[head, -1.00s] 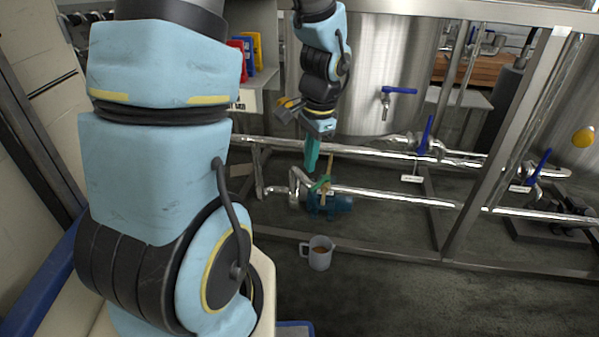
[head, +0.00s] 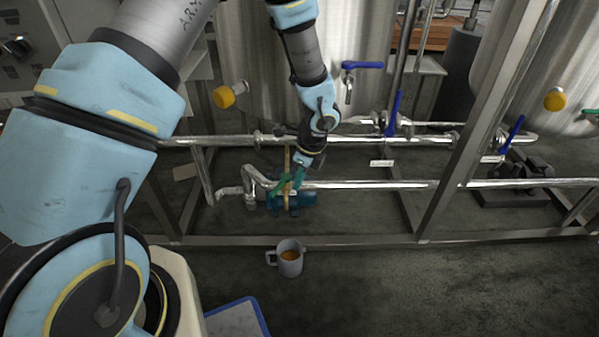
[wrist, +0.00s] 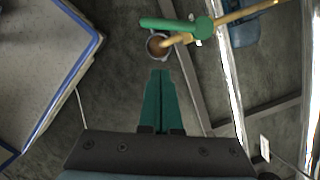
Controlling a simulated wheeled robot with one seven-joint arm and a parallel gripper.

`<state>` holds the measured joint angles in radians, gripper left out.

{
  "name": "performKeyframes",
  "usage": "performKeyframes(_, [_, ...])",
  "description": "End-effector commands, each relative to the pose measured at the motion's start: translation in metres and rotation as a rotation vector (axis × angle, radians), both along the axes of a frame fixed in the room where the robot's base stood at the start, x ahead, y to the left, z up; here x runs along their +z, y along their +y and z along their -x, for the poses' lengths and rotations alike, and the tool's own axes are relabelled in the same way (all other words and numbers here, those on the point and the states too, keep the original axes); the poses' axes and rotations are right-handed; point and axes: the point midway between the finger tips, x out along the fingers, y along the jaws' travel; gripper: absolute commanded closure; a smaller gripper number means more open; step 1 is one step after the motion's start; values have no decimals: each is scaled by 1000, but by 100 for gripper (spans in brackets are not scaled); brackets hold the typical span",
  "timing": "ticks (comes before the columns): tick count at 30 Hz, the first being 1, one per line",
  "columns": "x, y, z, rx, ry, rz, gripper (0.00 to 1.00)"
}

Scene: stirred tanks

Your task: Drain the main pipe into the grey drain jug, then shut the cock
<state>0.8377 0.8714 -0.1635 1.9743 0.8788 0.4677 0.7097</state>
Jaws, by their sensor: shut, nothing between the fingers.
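The grey drain jug (head: 290,262) stands on the floor in front of the pipe frame, with brown liquid inside. It also shows in the wrist view (wrist: 150,56), below the brass spout (wrist: 180,39). In the head view the lever (head: 283,184) is small and partly confused with my fingers. My gripper (head: 299,176) is low beside the cock. In the wrist view its green fingers (wrist: 160,73) are together and empty, pointing towards the jug and lever, apart from both.
The steel main pipe (head: 370,185) runs along the frame, with a blue-green pump (head: 302,199) behind the cock. Blue-handled valves (head: 393,113) stand to the right. A blue-edged tray (wrist: 45,60) is at left. Floor right of the jug is open.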

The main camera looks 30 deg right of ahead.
Motion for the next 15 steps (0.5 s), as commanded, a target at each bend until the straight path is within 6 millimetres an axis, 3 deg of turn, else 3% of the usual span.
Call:
performKeyframes(1, [-14,2,-1,-1,3,-3,100])
performKeyframes(5, [-36,6,-7,1,0,-1,100])
performKeyframes(9, [-35,20,-25,4,-1,1,100])
performKeyframes(15, [-37,28,-36,2,-1,1,100])
